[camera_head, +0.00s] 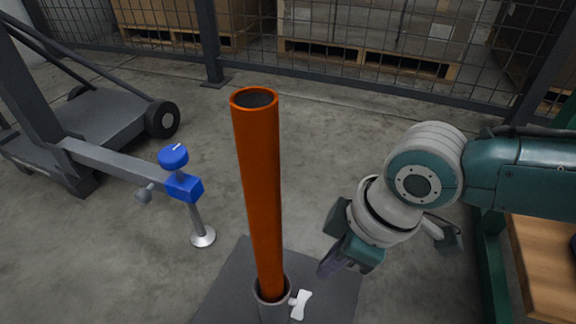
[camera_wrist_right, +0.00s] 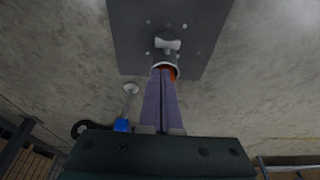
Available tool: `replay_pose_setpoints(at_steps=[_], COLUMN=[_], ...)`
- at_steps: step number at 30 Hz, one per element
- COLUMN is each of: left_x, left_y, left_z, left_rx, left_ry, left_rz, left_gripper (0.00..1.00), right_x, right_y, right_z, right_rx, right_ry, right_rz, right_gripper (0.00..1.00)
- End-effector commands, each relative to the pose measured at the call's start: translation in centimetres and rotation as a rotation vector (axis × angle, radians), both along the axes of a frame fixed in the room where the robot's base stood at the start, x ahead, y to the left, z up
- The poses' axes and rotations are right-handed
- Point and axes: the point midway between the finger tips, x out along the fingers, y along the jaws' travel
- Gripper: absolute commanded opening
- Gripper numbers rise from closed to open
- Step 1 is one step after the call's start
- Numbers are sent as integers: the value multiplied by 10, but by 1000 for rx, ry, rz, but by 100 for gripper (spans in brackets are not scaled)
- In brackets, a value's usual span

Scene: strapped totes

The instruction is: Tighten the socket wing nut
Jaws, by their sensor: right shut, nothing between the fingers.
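The white wing nut (camera_head: 301,304) sits on the right side of the grey socket (camera_head: 260,291). An orange post (camera_head: 260,190) stands upright in the socket. The wing nut also shows in the right wrist view (camera_wrist_right: 168,45), in front of the socket. My right gripper (camera_head: 325,270) is shut and empty, above and to the right of the wing nut, apart from it in the head view. Its purple fingers (camera_wrist_right: 160,85) lie together in the wrist view, their tips overlapping the view of the socket. My left gripper is not in view.
The socket stands on a dark base plate (camera_head: 225,292). Left of the post is a grey arm with a blue clamp (camera_head: 185,188) and a round foot (camera_head: 203,237), joined to a wheeled cart (camera_head: 90,125). A mesh fence (camera_head: 350,50) and pallets stand behind. A wooden surface (camera_head: 548,265) is at right.

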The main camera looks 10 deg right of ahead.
Motion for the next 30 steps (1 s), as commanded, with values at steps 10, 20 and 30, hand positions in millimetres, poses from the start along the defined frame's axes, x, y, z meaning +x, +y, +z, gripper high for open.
replay_pose_setpoints(at_steps=[10,20,30], left_x=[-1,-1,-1], left_y=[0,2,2], left_z=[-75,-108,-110], left_rx=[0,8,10], left_ry=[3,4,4], left_rz=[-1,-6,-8], left_gripper=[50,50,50], right_x=[11,12,12], right_y=[17,18,18], right_z=[-77,-111,-113], right_rx=[0,-1,-1], right_ry=[-2,1,1], right_rz=[1,-1,-1], right_gripper=[0,0,0])
